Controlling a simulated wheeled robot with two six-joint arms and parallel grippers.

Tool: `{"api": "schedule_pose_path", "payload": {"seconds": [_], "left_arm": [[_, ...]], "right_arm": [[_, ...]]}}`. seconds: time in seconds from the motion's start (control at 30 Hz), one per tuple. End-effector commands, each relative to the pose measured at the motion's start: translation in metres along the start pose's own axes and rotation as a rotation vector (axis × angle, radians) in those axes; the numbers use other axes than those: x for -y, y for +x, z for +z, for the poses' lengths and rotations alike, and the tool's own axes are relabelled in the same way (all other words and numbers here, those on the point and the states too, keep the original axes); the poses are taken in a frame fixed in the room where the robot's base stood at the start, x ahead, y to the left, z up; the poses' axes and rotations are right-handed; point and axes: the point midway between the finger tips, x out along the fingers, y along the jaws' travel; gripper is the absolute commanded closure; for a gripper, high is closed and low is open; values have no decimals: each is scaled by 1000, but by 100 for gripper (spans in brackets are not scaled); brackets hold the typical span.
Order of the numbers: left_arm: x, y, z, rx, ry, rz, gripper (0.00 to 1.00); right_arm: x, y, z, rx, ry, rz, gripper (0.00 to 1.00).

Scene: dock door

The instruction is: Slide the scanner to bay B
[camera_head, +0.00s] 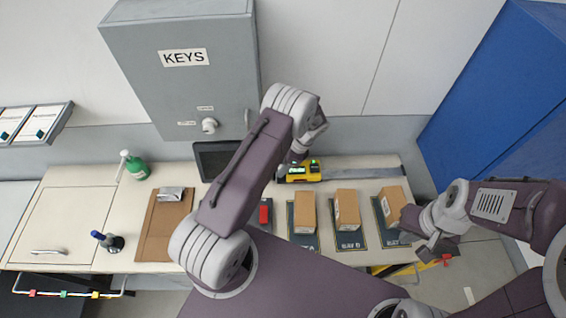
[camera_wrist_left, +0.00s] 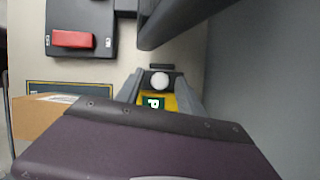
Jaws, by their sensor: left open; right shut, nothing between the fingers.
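The yellow scanner (camera_head: 300,172) with a lit green screen sits at the left end of a grey rail (camera_head: 365,173) along the back of the bench. In the left wrist view the scanner (camera_wrist_left: 182,102) shows partly, with a pale round knob (camera_wrist_left: 160,81). My left gripper (camera_head: 290,160) is open at the scanner's left part. Its fingers (camera_wrist_left: 162,88) show on either side of the knob; contact cannot be told. Dark bay mats (camera_head: 305,240) lie in front of the rail, their labels hard to read. My right gripper (camera_head: 424,242) is shut and empty beside the rightmost mat.
Cardboard boxes (camera_head: 347,209) stand on the mats. A dark box with a red switch (camera_wrist_left: 73,39) lies left of the mats. A grey key cabinet (camera_head: 185,80) hangs above.

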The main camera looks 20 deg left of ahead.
Motion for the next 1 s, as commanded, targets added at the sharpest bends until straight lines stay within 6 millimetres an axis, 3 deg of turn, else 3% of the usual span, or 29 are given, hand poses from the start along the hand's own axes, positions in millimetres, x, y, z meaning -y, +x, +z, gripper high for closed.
{"api": "schedule_pose_path", "payload": {"seconds": [0.2,0.37,1.0], "left_arm": [[0,1,0,0,-1,0,55],[0,1,0,-1,-1,0,100],[0,0,0,-1,-1,0,100]], "right_arm": [[0,0,0,0,0,0,100],[0,0,0,0,0,0,100],[0,0,0,0,0,0,100]]}}
